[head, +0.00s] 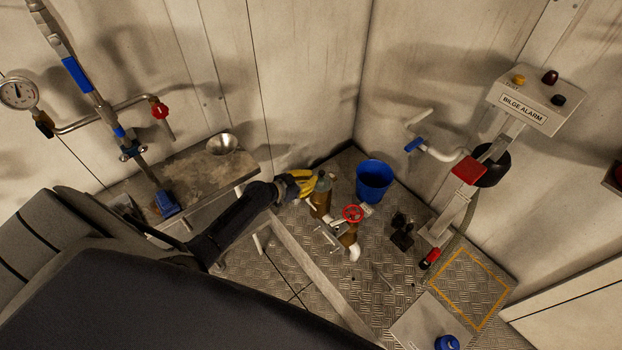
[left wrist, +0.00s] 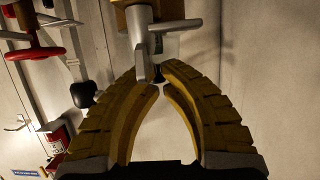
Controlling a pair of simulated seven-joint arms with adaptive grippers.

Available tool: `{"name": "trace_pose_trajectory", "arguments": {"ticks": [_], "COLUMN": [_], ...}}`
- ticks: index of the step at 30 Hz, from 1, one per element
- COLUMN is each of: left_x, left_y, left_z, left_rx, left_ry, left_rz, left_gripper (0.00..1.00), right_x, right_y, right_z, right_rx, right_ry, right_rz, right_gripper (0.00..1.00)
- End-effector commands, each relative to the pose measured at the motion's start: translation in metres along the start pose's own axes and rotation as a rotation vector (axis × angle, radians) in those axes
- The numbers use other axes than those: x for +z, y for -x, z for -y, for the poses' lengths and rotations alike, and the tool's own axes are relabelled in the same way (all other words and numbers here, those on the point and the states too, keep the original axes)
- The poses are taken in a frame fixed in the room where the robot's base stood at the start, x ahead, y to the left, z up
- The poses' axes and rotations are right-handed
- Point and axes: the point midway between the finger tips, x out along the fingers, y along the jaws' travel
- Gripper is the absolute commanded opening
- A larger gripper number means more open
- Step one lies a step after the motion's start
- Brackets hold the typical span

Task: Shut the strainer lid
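The strainer is a brass body (head: 319,205) standing on the deck in the head view. A grey-green part at its top (head: 323,183) looks like its lid; I cannot tell its angle. My left gripper (head: 312,180), with yellow fingers, is at the upper left of this part, very close to it. In the left wrist view the fingertips (left wrist: 159,86) are close together, just below a grey fitting (left wrist: 142,50) with a crossbar, under a brass part (left wrist: 165,10). Whether they pinch it is unclear. My right gripper is not in view.
A valve with a red handwheel (head: 352,213) stands right beside the strainer, with a blue bucket (head: 374,181) behind. A steel bench (head: 190,172) with a bowl (head: 221,144) is at left. The bilge alarm post (head: 452,213) is at right.

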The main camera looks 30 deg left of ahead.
Motion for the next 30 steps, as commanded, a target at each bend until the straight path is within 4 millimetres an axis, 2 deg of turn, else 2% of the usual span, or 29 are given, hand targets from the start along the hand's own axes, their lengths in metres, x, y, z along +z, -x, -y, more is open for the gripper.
{"name": "trace_pose_trajectory", "arguments": {"ticks": [7, 11, 24, 30], "left_x": [0.000, 0.001, 0.001, 0.001], "left_y": [0.001, 0.009, 0.079, 0.104], "left_z": [0.000, 0.001, 0.000, 0.000], "left_rx": [0.000, 0.000, 0.000, 0.000], "left_ry": [-0.001, -0.003, -0.002, 0.000], "left_rz": [0.000, 0.001, 0.002, 0.001], "left_gripper": [0.00, 0.00, 0.00, 0.00], "right_x": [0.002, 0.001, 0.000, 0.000], "right_y": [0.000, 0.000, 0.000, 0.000], "right_z": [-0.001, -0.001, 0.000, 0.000], "right_rx": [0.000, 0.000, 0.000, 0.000], "right_ry": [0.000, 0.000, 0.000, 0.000], "right_rz": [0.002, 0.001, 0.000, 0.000], "right_gripper": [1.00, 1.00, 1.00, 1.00]}}
